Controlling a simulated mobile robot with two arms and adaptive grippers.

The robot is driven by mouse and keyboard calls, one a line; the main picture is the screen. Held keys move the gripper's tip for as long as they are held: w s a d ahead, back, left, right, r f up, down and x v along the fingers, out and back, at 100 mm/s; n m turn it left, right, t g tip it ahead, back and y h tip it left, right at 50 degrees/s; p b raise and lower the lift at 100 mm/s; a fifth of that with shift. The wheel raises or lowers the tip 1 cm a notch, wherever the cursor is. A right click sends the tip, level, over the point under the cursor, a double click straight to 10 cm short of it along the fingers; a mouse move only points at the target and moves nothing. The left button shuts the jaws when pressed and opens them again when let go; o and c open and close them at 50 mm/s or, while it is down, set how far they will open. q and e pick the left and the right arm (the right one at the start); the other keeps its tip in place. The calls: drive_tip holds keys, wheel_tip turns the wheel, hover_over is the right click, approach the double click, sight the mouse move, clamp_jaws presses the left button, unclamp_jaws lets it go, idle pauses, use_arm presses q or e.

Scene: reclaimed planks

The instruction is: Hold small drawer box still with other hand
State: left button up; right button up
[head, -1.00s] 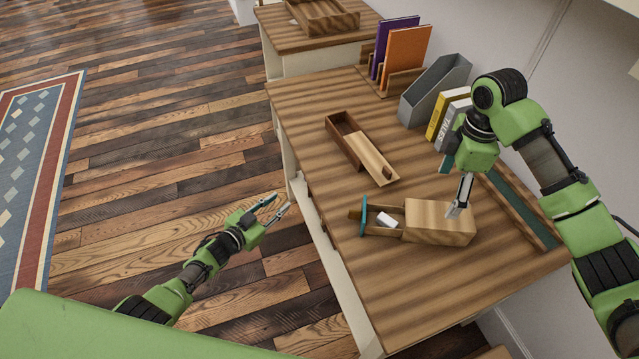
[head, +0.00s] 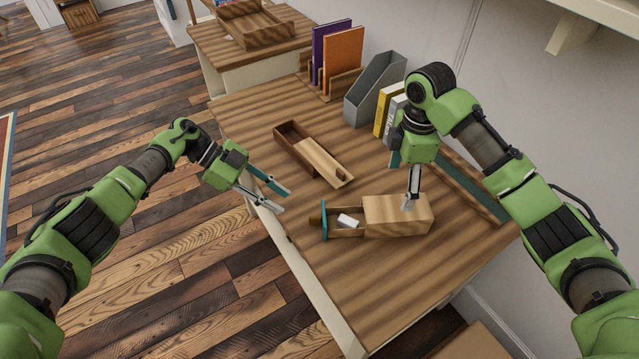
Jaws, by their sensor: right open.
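The small drawer box (head: 388,217) lies on the desk, a wooden block shape with its drawer (head: 347,233) pulled out to the left. The drawer has a teal front (head: 324,221) with a wooden handle, and a small white item (head: 348,220) lies inside. My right gripper (head: 409,202) points down at the box's top, near its right part; its fingers overlap the box, and I cannot tell whether they touch it. It is open. My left gripper (head: 282,199) is open and empty, over the desk's left edge, left of the teal drawer front and apart from it.
A long wooden box with a sliding lid (head: 318,160) lies behind the drawer box. Purple and orange books (head: 343,58), a grey file holder (head: 375,88) and yellow and white books (head: 388,108) stand along the wall. The desk front (head: 375,280) is clear.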

sight(393, 208)
wheel_tip(393, 208, down, 13)
drive_tip(key=shift+f, duration=0.2)
idle(0.3)
drive_tip(key=c, duration=1.4)
drive_tip(key=shift+c, duration=0.2)
